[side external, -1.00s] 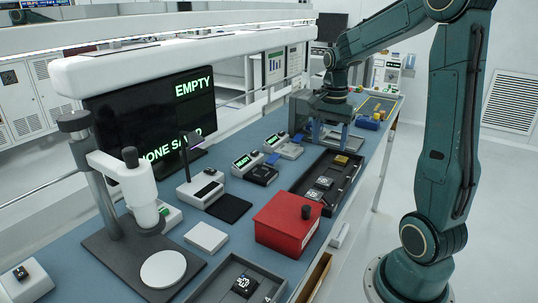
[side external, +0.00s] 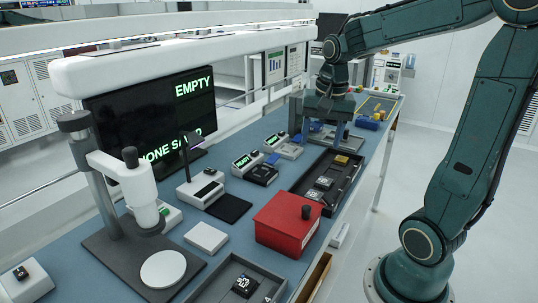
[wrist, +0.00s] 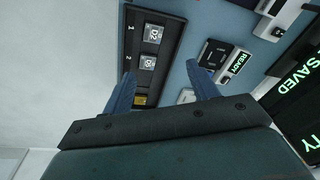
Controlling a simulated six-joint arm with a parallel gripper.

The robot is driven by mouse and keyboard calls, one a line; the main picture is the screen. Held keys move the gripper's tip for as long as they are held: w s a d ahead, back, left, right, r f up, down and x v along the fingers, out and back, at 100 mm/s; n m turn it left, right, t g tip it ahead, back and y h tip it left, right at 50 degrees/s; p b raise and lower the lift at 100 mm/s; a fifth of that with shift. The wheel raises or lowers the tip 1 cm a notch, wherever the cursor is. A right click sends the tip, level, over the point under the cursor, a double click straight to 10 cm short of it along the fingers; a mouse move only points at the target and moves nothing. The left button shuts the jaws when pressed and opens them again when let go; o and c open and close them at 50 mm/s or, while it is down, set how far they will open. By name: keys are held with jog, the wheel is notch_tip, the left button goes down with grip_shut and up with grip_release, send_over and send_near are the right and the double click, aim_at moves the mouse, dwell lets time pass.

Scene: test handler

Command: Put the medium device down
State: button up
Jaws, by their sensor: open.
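My gripper (side external: 325,138) is open, its two blue fingers apart and pointing down near the far end of a long dark tray (side external: 304,180). In the wrist view (wrist: 161,70) nothing shows between the fingertips, and the fingers straddle the tray's edge and the blue bench top. Two dark devices with pale square labels lie in the tray, one (wrist: 152,34) beside the mark 1, the other (wrist: 147,62) nearer mark 2. A gold device (side external: 341,160) lies at the tray's far end. Which device is the medium one I cannot tell.
A black device (wrist: 215,53) sits beside a READY display (wrist: 237,63). A red box (side external: 287,226) stands at the tray's near end. A stand with a round pale plate (side external: 163,269) is at the front left. Blue and yellow items (side external: 371,120) lie at the bench's far end.

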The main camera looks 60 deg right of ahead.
jog(key=s+a+r+n+t, duration=0.1)
jog(key=s+a+n+t, duration=0.1)
jog(key=s+a+n, duration=0.2)
jog(key=s+a+r+n+t, duration=0.1)
jog(key=s+a+n+t, duration=0.1)
jog(key=s+a+n, duration=0.3)
jog(key=a+n, duration=0.3)
jog(key=a, duration=0.2)
jog(key=shift+n+y, duration=0.3)
jog(key=shift+y, duration=0.1)
